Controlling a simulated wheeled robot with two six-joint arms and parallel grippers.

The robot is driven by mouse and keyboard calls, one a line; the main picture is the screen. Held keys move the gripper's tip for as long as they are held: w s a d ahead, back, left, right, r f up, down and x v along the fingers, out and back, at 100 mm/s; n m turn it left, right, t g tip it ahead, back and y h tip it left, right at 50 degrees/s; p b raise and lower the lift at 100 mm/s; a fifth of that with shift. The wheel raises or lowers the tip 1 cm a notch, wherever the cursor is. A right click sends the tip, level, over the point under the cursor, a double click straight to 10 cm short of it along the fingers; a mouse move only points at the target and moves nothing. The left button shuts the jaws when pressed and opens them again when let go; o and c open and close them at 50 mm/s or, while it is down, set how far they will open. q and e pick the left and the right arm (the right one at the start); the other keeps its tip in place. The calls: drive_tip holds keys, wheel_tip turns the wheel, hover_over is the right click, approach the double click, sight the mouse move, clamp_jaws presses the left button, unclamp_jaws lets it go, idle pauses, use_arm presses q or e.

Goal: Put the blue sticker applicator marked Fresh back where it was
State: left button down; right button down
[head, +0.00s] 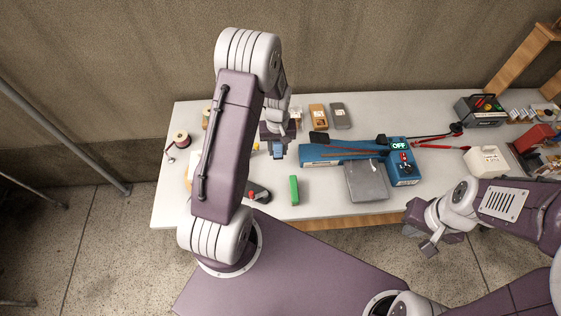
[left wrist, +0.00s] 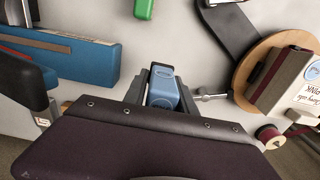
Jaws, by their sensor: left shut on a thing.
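My left gripper (head: 278,147) is shut on a small blue applicator (head: 278,153) and holds it over the back left part of the table. In the left wrist view the blue applicator (left wrist: 162,88) sits between the two dark fingers, with a pale round mark on its top. I cannot read any word on it. How high it is above the table is hard to tell. My right gripper (head: 430,246) hangs in front of the table's near edge, away from the objects; its jaw opening is too small to make out.
A green block (head: 294,190) and a black-and-red tool (head: 259,195) lie near the front edge. A long blue device (head: 402,170) with a grey plate (head: 366,182) is to the right. A round wooden board (left wrist: 249,68) bears a box (left wrist: 285,85); a spool (head: 181,139) stands left.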

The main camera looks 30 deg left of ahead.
sight(278, 164)
use_arm(q)
drive_tip(key=shift+w+d+f, duration=0.1)
drive_tip(key=shift+w+f, duration=0.1)
drive_tip(key=shift+f, duration=1)
drive_tip(key=shift+s+f, duration=0.1)
drive_tip(key=shift+f, duration=2.15)
drive_tip(key=c, duration=1)
unclamp_jaws()
wheel_tip(278, 164, up, 12)
drive_tip(key=shift+r, duration=0.2)
drive_tip(key=s+d+r+m, duration=0.2)
drive_tip(key=s, duration=0.2)
drive_tip(key=s+d+r+m, duration=0.2)
drive_tip(key=s+d, duration=0.1)
drive_tip(key=s, duration=0.1)
drive_tip(key=s+d+r+m+t, duration=0.1)
drive_tip(key=s+d+r+m, duration=0.1)
drive_tip(key=s, duration=0.3)
drive_tip(key=shift+d, duration=0.25)
